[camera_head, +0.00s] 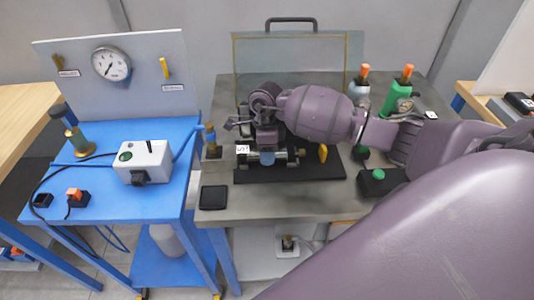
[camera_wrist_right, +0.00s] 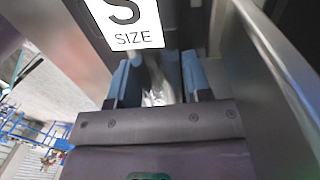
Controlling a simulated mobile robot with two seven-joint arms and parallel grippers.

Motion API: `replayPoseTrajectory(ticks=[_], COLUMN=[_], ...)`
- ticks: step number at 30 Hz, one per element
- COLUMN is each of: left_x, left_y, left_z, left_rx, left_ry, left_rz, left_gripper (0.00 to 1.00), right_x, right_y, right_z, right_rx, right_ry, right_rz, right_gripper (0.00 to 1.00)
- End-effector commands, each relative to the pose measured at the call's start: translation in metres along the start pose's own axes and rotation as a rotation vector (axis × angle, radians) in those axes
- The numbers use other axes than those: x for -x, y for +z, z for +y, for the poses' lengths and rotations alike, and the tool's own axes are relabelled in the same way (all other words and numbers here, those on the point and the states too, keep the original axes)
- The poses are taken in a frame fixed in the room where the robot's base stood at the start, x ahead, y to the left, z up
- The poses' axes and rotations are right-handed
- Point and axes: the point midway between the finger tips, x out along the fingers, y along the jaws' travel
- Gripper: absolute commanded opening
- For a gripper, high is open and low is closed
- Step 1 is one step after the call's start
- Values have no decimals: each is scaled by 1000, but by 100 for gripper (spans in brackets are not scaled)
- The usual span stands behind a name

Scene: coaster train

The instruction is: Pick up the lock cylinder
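My right arm reaches in from the right in the head view. My right gripper (camera_head: 267,158) is low over a dark fixture with a black base plate (camera_head: 318,172). A silvery metal part (camera_head: 292,156), perhaps the lock cylinder, lies beside the blue fingertips. In the right wrist view, the two blue fingers of my right gripper (camera_wrist_right: 158,82) stand apart with a shiny silvery piece (camera_wrist_right: 156,90) between them. I cannot tell whether both fingers press on it. The gripper and wrist hide much of the fixture. My left gripper is not in view.
A white "S SIZE" label (camera_wrist_right: 125,20) is close ahead of the fingers. A clear guard panel (camera_head: 290,60) stands behind the fixture. A green-button box (camera_head: 380,182) is at right. A black pad (camera_head: 213,197) lies front left.

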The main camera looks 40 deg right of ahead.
Motion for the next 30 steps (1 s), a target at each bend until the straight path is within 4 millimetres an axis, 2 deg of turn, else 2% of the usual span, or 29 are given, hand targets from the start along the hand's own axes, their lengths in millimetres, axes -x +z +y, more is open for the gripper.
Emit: replayPoseTrajectory(ticks=[1, 6, 9, 23, 30], left_x=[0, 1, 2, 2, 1], left_y=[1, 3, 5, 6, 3], left_z=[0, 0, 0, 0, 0], left_rx=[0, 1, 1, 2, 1], left_ry=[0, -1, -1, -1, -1], left_rz=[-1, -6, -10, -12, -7], left_gripper=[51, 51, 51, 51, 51], right_x=[0, 0, 0, 4, 22], right_y=[0, 0, 0, 1, 1], right_z=[0, 0, 0, -1, 2], right_rx=[0, 0, 0, 1, 2], right_ry=[0, 0, 0, -3, -6], right_rz=[0, 0, 0, -3, -3], right_gripper=[37, 11, 0, 0, 0])
